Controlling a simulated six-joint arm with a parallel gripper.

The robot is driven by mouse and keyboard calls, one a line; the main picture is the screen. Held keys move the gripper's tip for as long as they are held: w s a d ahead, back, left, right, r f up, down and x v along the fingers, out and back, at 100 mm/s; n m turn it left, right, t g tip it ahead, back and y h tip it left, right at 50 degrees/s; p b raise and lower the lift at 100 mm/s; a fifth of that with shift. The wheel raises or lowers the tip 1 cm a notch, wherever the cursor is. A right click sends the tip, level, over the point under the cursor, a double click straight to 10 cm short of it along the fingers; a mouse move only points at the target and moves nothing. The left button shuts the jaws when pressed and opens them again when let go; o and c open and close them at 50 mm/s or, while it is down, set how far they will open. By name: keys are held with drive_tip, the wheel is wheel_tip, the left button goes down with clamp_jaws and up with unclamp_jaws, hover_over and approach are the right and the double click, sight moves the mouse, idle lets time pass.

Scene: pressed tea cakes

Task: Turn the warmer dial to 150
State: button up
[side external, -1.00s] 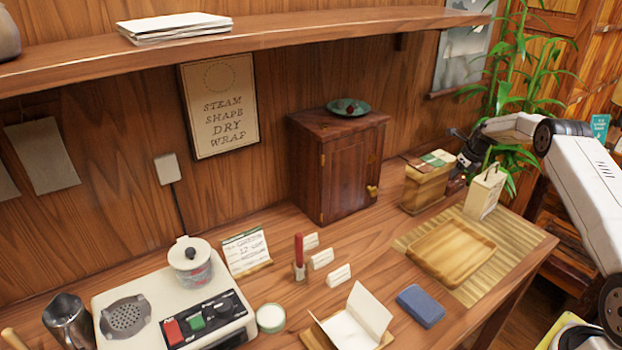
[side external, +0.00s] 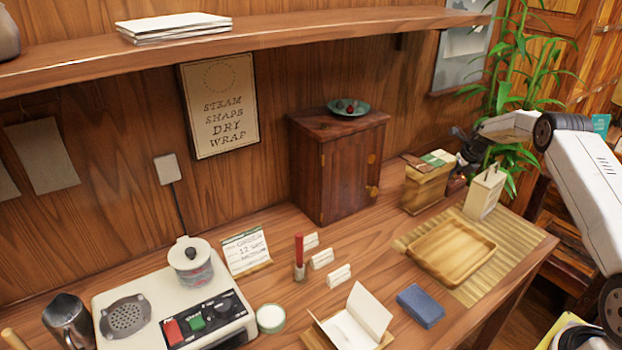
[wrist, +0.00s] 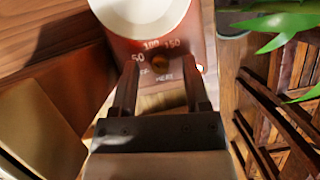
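The warmer (wrist: 190,28) is reddish brown with a round white top, at the upper middle of the wrist view. Its front carries the marks 50, 100 and 150 and the word HEAT. The small dark dial (wrist: 160,63) sits below the 100 mark; its pointer is too small to read. My gripper (wrist: 160,72) is open, with one fingertip on each side of the dial; I cannot tell whether they touch it.
The wooden caddy (side external: 425,190) with packets and a cream box (side external: 484,193) stand close to my gripper. A plant (side external: 510,85) is behind the arm. A wooden tray (side external: 452,250) lies on a slatted mat. A cabinet (side external: 333,170) stands left of the caddy.

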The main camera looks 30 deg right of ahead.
drive_tip(key=shift+s+r, duration=0.1)
drive_tip(key=v, duration=0.7)
drive_tip(key=shift+r, duration=0.3)
idle(0.6)
drive_tip(key=n+y, duration=0.1)
drive_tip(key=n, duration=0.1)
drive_tip(key=d+n+y, duration=0.1)
drive_tip(key=n, duration=0.2)
drive_tip(key=d+n, duration=0.1)
drive_tip(key=n, duration=0.1)
drive_tip(key=shift+d+g+y, duration=0.15)
drive_tip(key=shift+g+y, duration=0.15)
drive_tip(key=shift+y, duration=0.1)
drive_tip(key=shift+f, duration=0.1)
drive_tip(key=shift+x, duration=3.85)
